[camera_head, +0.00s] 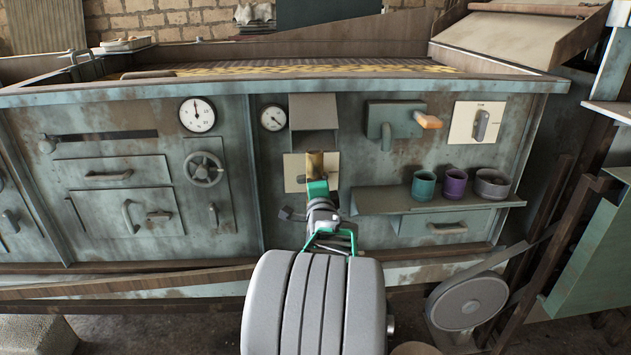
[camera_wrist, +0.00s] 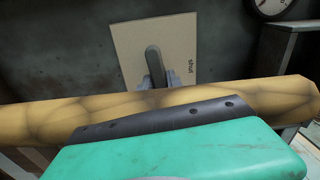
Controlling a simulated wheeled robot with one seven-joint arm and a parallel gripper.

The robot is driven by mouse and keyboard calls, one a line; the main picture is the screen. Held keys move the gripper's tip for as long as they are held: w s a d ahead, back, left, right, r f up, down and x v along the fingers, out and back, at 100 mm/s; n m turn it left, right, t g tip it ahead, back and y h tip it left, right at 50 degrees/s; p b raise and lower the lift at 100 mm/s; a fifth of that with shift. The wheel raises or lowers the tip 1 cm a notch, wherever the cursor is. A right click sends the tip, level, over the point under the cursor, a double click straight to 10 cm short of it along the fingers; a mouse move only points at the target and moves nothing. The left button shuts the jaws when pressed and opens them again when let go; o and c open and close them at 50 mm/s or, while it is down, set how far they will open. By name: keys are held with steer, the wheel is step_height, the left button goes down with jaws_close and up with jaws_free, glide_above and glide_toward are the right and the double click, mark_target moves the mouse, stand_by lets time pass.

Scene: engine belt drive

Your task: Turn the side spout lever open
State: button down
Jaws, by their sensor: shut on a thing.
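The cylinder hides part of this plate (camera_head: 292,172) in the head view. To the right, a teal box with a downward spout (camera_head: 387,135) has an orange-handled lever (camera_head: 428,121). I cannot tell for certain which lever is the side spout's.
A shelf (camera_head: 385,202) right of my gripper bears a teal mug (camera_head: 423,187), a purple mug (camera_head: 455,184) and a grey pot (camera_head: 492,186). A boxy chute (camera_head: 313,112) juts out above the plate. Another lever plate (camera_head: 462,124) is at right. A handwheel (camera_head: 203,169) is at left.

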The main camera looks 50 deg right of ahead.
steer(key=shift+f+m, duration=0.15)
steer(key=shift+m, duration=0.45)
steer(key=c, duration=1.3)
jaws_free()
steer(key=p+v, duration=0.1)
steer(key=v, duration=0.7)
steer(key=shift+d, duration=0.1)
